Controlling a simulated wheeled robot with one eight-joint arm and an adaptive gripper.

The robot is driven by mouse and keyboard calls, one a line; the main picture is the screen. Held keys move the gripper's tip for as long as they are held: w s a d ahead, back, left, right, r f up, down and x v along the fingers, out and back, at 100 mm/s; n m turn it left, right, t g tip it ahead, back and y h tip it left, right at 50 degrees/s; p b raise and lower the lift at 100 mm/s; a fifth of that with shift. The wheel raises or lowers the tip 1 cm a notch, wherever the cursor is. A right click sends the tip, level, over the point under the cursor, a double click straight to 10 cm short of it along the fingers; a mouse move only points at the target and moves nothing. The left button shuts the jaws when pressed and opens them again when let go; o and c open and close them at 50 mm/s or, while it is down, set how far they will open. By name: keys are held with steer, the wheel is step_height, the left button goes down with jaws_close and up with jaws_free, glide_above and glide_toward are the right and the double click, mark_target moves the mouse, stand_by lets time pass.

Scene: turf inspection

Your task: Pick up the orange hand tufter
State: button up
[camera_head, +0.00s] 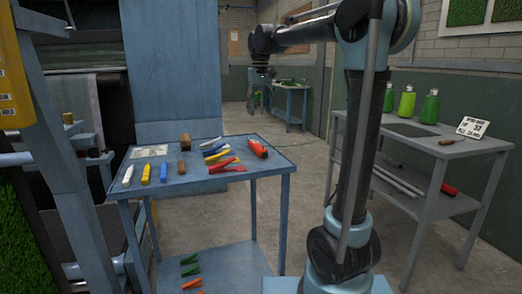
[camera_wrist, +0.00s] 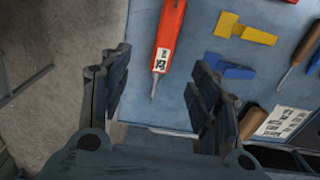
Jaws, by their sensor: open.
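The orange hand tufter (camera_head: 257,147) lies at the back right of the blue table's top. In the wrist view it (camera_wrist: 169,38) shows as an orange-red handle with a white label and a thin metal tip pointing down the picture. My gripper (camera_head: 258,104) hangs above and beyond the table's back edge in the head view. In the wrist view my gripper (camera_wrist: 159,88) is open and empty. The tufter's metal tip shows between the two fingers, with the handle extending beyond them. I see no contact. The handle's far end is cut off by the picture's top edge.
The blue table (camera_head: 276,159) also holds red pliers-like tools (camera_head: 224,166), yellow (camera_wrist: 243,29) and blue (camera_wrist: 228,66) pieces, a wooden block (camera_wrist: 251,121) and a printed card (camera_wrist: 283,122). A grey side table (camera_head: 447,150) with green bottles stands right.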

glide_toward(257, 143)
steer(key=f, duration=0.5)
steer(key=shift+s+d+f, duration=0.2)
steer(key=shift+s, duration=0.05)
steer(key=shift+w+a+f, duration=0.1)
steer(key=shift+f, duration=1.2)
steer(key=shift+w+a+f, duration=0.1)
steer(key=shift+f, duration=1.2)
jaws_close()
steer(key=shift+r, duration=0.1)
step_height(257, 143, up, 10)
steer(key=shift+f, duration=5)
